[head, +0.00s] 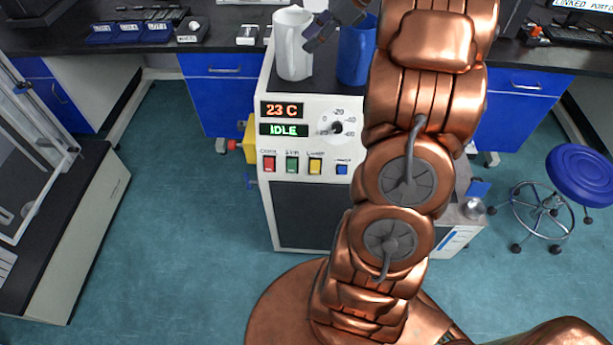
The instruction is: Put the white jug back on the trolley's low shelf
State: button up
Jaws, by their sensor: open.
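The white jug (293,45) stands upright on the dark top of a white machine with a 23 C display. My gripper (322,32) is just right of the white jug, at its upper right side, with its dark fingers partly seen. The fingers are open; whether they touch the jug cannot be told. My copper arm hides much of the machine's right side. No trolley low shelf can be made out for certain.
A blue jug (356,50) stands right of the white jug, partly behind my arm. The machine (310,108) has a dial and coloured buttons. A blue stool (580,176) is at right. A glass-sided cabinet (40,130) is at left. Teal floor (180,200) is clear between.

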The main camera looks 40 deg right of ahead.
jog(key=s+a+f+n+g+h, duration=0.1)
jog(key=s+a+n+g, duration=0.1)
jog(key=s+a+n, duration=0.35)
jog(key=s+a+f+n+g, duration=0.1)
jog(key=s+a+n, duration=0.15)
jog(key=a, duration=0.65)
jog(key=s+a+f+n+g+h, duration=0.1)
jog(key=s+a+f+n+g, duration=0.1)
jog(key=s+a+n, duration=0.4)
jog(key=s+a+f+n+g+h, duration=0.1)
jog(key=s+a+f+n+h, duration=0.1)
jog(key=s+n, duration=0.3)
jog(key=s+a+f+n+g+h, duration=0.1)
jog(key=s+n, duration=0.4)
jog(key=s, duration=0.7)
notch_tip(320, 180, down, 3)
jog(key=shift+s+a+r+n+h, duration=0.25)
jog(key=shift+a+h, duration=0.45)
jog(key=shift+a, duration=0.5)
